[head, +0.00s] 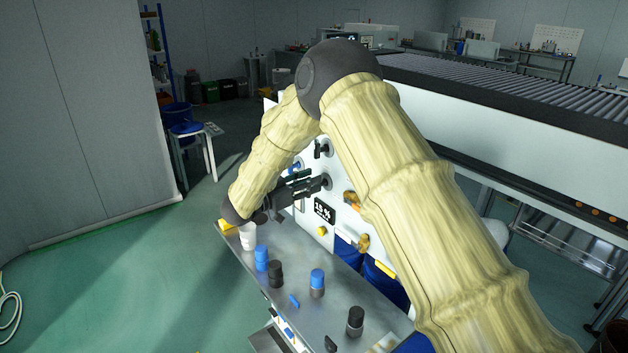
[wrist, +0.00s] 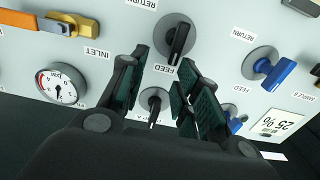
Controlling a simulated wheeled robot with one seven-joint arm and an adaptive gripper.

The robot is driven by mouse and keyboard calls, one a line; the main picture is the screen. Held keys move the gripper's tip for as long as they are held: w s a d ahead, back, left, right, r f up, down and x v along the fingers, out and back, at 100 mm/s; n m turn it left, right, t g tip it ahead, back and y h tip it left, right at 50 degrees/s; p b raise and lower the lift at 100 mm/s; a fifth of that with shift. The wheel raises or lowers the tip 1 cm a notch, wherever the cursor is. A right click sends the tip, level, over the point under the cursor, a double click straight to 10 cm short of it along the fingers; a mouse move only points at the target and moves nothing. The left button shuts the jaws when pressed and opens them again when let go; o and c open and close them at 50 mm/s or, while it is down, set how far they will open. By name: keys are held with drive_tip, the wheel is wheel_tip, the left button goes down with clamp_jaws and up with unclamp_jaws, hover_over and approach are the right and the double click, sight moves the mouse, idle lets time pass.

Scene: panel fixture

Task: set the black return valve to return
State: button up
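In the wrist view, where the panel labels appear upside down, a black valve lever (wrist: 178,42) sits on a grey disc between a RETURN label and a FEED label. Its lever slants down in the picture, with its lower end close to FEED. My gripper (wrist: 164,66) is open, with its green-padded fingers apart and nothing held between them. The black valve is just beyond the fingertips. A second, smaller black valve (wrist: 154,105) shows between the fingers, partly covered. In the head view my gripper (head: 310,185) points at the panel, and its fingers partly hide the valve there.
Blue valve lever (wrist: 274,74), orange lever (wrist: 70,24), gauge (wrist: 61,86) and percent display (wrist: 282,122) surround the valve. In the head view, blue-capped (head: 317,282) and black-capped (head: 355,320) items stand on the shelf (head: 335,305) below the panel (head: 312,158).

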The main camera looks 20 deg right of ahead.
drive_tip(key=w+d+f, duration=0.1)
drive_tip(key=d, duration=0.1)
drive_tip(key=w+d+f+p, duration=0.1)
drive_tip(key=w+d+f, duration=0.1)
drive_tip(key=shift+w, duration=0.2)
drive_tip(key=shift+s+a+r, duration=0.3)
drive_tip(key=shift+s+r, duration=0.05)
drive_tip(key=shift+r, duration=0.1)
drive_tip(key=shift+c, duration=0.2)
drive_tip(key=shift+s+a+r, duration=0.1)
drive_tip(key=shift+s, duration=0.05)
drive_tip(key=shift+c, duration=1.4)
drive_tip(key=shift+d+f, duration=0.2)
drive_tip(key=shift+f, duration=0.1)
drive_tip(key=shift+c, duration=0.4)
drive_tip(key=shift+o, duration=0.4)
drive_tip(key=o, duration=0.5)
drive_tip(key=shift+c, duration=0.9)
